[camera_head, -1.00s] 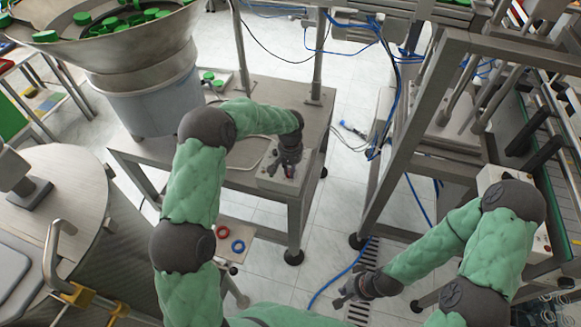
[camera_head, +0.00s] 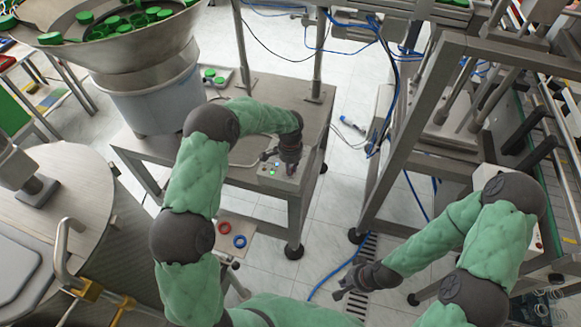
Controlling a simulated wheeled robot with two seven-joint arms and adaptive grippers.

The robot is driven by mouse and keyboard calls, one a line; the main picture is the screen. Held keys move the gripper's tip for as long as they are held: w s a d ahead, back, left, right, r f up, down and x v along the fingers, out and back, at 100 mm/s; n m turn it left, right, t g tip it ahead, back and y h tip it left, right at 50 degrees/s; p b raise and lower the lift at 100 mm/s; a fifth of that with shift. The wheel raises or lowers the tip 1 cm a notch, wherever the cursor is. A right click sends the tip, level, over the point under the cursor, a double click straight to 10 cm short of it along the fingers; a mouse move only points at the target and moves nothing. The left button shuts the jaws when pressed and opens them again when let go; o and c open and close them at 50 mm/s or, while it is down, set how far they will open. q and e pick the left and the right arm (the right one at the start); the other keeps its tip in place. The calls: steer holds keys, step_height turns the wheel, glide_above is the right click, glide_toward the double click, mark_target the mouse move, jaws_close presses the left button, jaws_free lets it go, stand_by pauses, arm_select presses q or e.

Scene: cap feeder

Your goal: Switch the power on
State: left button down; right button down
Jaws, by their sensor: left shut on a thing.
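A small light-grey control box (camera_head: 271,182) sits on the metal table by its right front edge. Small green and white lights (camera_head: 272,169) glow on its top. My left gripper (camera_head: 289,169) points down onto the right part of the box top. It is shut on a small switch there, which the fingers mostly hide. My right gripper (camera_head: 342,291) hangs low over the floor, away from the box, with nothing visible in it. Its fingers are too small and dark to tell their opening.
A feeder bowl (camera_head: 130,45) with green caps stands on the table (camera_head: 235,180) at the left. A metal frame (camera_head: 400,130) with blue cables rises at the right. A round steel drum (camera_head: 60,190) is at the near left. Red and blue rings (camera_head: 239,241) lie on a low board.

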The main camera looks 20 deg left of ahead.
stand_by(0.4)
arm_select(q)
steer(key=c, duration=1.2)
jaws_free()
steer(key=shift+r, duration=0.1)
step_height(320, 180, up, 12)
steer(key=shift+f, duration=0.2)
